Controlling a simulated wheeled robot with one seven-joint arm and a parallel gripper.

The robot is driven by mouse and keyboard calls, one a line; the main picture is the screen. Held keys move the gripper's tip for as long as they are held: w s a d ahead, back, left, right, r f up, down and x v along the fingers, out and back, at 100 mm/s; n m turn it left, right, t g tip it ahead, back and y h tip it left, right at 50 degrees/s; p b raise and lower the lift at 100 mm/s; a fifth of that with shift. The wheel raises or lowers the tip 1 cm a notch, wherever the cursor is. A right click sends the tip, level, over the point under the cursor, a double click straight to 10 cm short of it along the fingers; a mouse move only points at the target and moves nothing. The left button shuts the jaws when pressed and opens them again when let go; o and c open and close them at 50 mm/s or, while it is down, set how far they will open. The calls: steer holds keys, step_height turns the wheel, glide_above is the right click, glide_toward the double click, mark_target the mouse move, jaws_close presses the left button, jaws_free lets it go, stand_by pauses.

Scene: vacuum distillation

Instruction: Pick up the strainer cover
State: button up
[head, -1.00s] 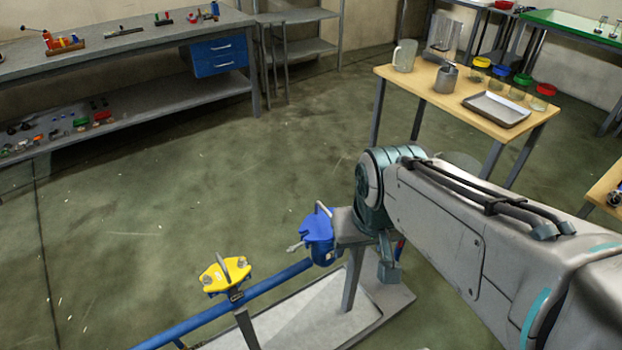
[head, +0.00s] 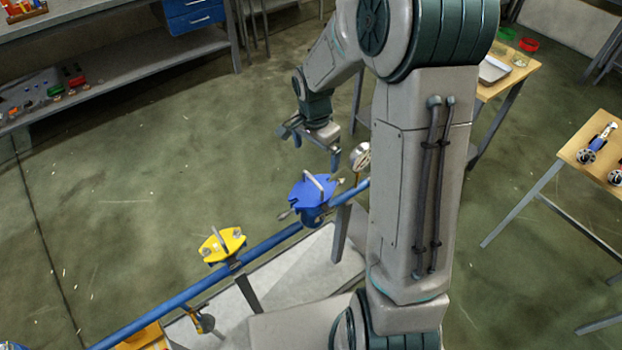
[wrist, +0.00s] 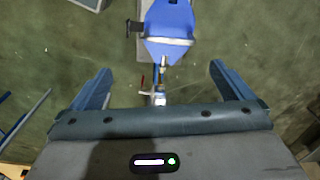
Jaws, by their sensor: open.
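A blue winged cover (head: 309,194) with a pale bar handle sits on a blue pipe fitting. A yellow winged cover (head: 222,245) with a grey handle sits further left along the same blue pipe (head: 180,304). The frames carry no label for the strainer; the blue cover is the one by my gripper. My gripper (head: 316,152) is open and empty, above and just behind the blue cover. In the wrist view the blue cover (wrist: 168,22) shows at the top centre, beyond the open fingers (wrist: 160,70) and apart from them.
A round gauge (head: 361,156) stands by the pipe, right of the blue cover. A pale skid base (head: 285,272) lies under the pipe. A wooden table (head: 600,150) is at right, a workbench (head: 110,35) at back left. Open floor lies between.

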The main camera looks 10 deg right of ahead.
step_height(320, 180, down, 3)
steer(key=w+m, duration=0.2)
steer(key=p, duration=0.2)
glide_above(312, 190)
step_height(312, 190, down, 9)
steer(key=shift+r, duration=0.2)
steer(key=shift+d+f+p, duration=0.15)
steer(key=shift+f+p, duration=0.8)
steer(key=shift+f, duration=1.7)
steer(key=c, duration=1.3)
steer(key=shift+r, duration=0.1)
steer(key=shift+c, duration=1)
steer(key=shift+r, duration=0.1)
